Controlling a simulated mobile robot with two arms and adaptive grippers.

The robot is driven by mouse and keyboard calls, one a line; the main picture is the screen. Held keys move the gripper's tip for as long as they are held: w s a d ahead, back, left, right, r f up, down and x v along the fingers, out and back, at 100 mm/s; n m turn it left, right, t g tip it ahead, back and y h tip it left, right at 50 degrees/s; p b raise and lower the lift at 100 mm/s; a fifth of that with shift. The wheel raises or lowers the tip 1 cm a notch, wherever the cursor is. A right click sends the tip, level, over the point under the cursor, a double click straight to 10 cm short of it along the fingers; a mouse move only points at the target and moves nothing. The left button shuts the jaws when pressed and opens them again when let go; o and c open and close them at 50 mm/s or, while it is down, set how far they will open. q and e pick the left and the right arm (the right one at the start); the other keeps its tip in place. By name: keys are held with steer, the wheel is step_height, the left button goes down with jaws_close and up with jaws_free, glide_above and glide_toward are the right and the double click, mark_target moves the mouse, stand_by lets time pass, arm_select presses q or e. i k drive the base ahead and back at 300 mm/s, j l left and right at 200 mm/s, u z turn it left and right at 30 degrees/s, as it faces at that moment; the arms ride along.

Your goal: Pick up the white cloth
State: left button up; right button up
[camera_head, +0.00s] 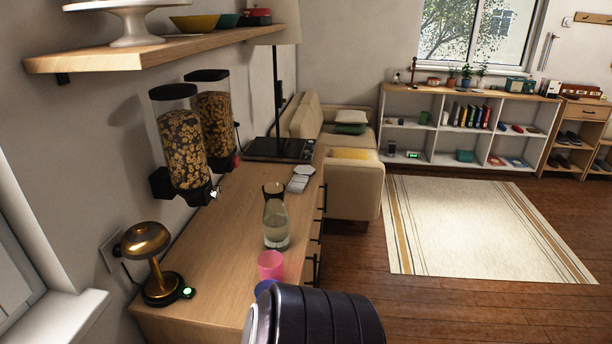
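I cannot make out a white cloth for certain. A small pale grey-white flat item (300,179) lies on the wooden counter (220,235), behind the glass carafe; it is too small to tell whether it is cloth. Neither of my grippers shows. A dark ribbed part, which looks like one of my arm links, covers the bottom centre and hides the front right of the counter.
On the counter stand a brass lamp (147,240), glass carafe (276,222), pink cup (271,265) and partly hidden blue cup (265,287). Cereal dispensers (180,140) hang on the wall under a shelf (160,48). Beyond are a sofa (352,190) and open floor with a rug (470,220).

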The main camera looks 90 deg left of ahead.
mark_target(297, 184)
steer(key=u, duration=2.85)
steer(key=i+l+u, duration=0.15)
steer(key=u, duration=0.3)
steer(key=i+l+u, duration=0.1)
steer(key=u, duration=0.4)
